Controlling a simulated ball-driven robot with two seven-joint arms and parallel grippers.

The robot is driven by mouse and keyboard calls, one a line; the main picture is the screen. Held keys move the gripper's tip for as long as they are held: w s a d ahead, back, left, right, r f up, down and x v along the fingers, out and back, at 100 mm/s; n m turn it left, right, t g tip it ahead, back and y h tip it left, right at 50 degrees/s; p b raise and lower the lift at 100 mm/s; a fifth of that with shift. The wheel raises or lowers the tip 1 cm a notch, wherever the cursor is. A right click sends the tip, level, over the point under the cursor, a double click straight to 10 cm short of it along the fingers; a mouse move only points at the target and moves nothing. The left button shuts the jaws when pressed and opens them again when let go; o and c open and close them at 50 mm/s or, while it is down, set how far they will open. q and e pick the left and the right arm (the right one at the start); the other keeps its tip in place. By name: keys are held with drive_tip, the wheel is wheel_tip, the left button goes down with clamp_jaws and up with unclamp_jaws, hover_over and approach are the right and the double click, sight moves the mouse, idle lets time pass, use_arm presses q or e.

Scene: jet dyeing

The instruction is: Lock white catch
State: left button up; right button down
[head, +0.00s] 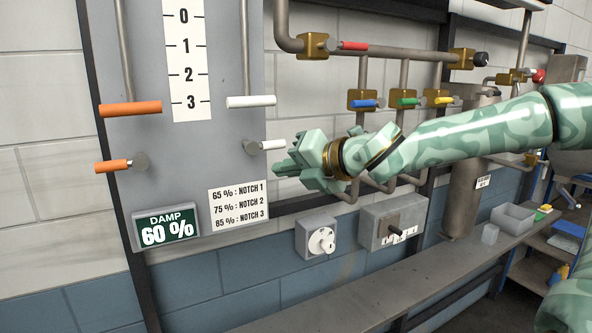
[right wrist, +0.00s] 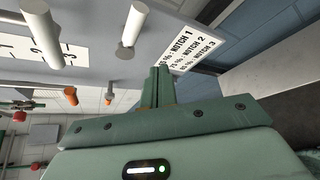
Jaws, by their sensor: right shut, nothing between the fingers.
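The white catch (head: 271,145) is a short white handle on a grey round pivot on the panel. It points right, nearly level, just below the longer white lever handle (head: 250,101). My right gripper (head: 279,169) is shut and empty, with its fingertips just below the catch in the head view; I see no grip on it. In the right wrist view the shut fingers (right wrist: 162,72) are in front of the panel, with the catch (right wrist: 133,24) above and slightly left of them and the white lever handle (right wrist: 42,18) farther left. My left gripper is not in view.
The orange lever handle (head: 130,109) and orange catch (head: 112,166) are at the panel's left. The scale (head: 187,60) reads 0 to 3; the display (head: 166,229) shows damp 60%. A notch sign (head: 238,203) is below the catch. Piping with coloured valves (head: 364,103) is right.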

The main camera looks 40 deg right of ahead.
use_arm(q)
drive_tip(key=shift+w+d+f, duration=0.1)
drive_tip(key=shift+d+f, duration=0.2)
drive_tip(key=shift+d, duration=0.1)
use_arm(e)
drive_tip(key=s+r, duration=0.1)
drive_tip(key=s, duration=0.2)
drive_tip(key=s+r, duration=0.1)
drive_tip(key=s, duration=0.1)
drive_tip(key=shift+a+r, duration=0.35)
drive_tip(key=shift+a, duration=0.05)
drive_tip(key=shift+d, duration=0.15)
